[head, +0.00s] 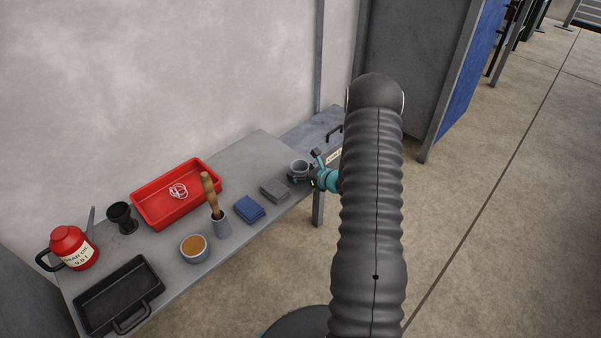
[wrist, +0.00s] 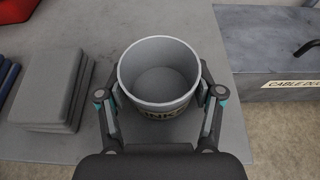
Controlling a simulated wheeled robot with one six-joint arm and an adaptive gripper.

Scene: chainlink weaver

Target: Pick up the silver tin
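The silver tin (wrist: 159,80) is an open, round, grey metal can with a dark and pale label low on its near side. In the wrist view it stands upright between the two fingers of my gripper (wrist: 160,98), one on each side. The fingers lie very close to its wall; whether they press on it is not clear. In the head view the tin (head: 299,166) is at the far right end of the grey table, with my gripper (head: 303,179) around it. The tin's base is hidden, so I cannot tell whether it touches the table.
A grey stack of cloths or pads (wrist: 50,88) lies left of the tin, with a blue stack (head: 249,208) beyond. A grey box labelled "CABLE" (wrist: 275,55) stands right of the tin. A red tray (head: 150,212) and a cup of orange-brown contents (head: 194,247) are further left.

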